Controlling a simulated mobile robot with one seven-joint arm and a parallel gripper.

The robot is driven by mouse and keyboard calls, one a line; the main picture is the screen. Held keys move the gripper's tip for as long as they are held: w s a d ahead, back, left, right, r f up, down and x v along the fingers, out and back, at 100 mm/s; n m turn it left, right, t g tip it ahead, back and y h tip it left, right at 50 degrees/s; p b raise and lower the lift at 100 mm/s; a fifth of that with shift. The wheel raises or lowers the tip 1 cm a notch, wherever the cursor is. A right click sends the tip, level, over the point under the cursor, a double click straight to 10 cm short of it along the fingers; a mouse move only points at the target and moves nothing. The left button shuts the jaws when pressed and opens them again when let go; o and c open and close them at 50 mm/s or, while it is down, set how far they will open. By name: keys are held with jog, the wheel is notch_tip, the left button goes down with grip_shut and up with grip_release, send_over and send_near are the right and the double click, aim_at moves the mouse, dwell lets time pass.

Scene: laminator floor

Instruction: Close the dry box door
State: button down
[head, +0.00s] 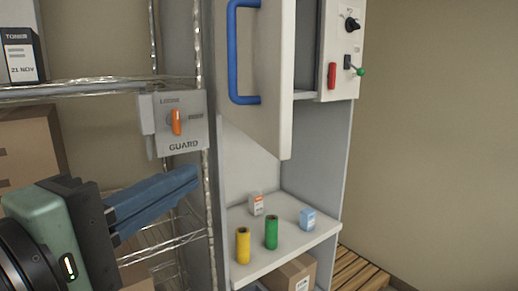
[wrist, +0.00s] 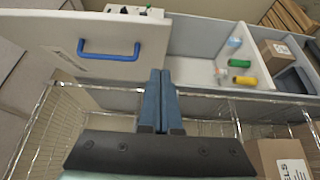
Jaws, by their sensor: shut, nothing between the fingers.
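The dry box door (head: 272,75) is a pale panel with a blue bar handle (head: 235,55) on its left part. It stands swung open, and part of the box inside shows past its right edge. In the wrist view the door (wrist: 155,50) and its handle (wrist: 108,56) lie left of my fingers. My gripper (head: 194,176) is shut and empty, with its blue fingers together. In the head view it is below and left of the handle, apart from the door. In the wrist view the fingertips (wrist: 161,73) point toward the cabinet.
A wire rack (head: 100,88) with cartons stands at the left, carrying a GUARD switch box (head: 180,122) with an orange knob. Below the door, an open shelf (head: 285,250) holds yellow and green cylinders and two small boxes. A control panel (head: 341,50) is at the right.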

jog(key=p, duration=0.4)
send_near(272, 143)
jog(key=w, duration=0.4)
jog(key=shift+w+d+r, duration=0.15)
jog(key=shift+w+d, duration=0.35)
jog(key=shift+d, duration=0.2)
jog(key=shift+w+d+p, duration=0.2)
jog(key=shift+d+p, duration=0.15)
jog(key=shift+d, duration=0.15)
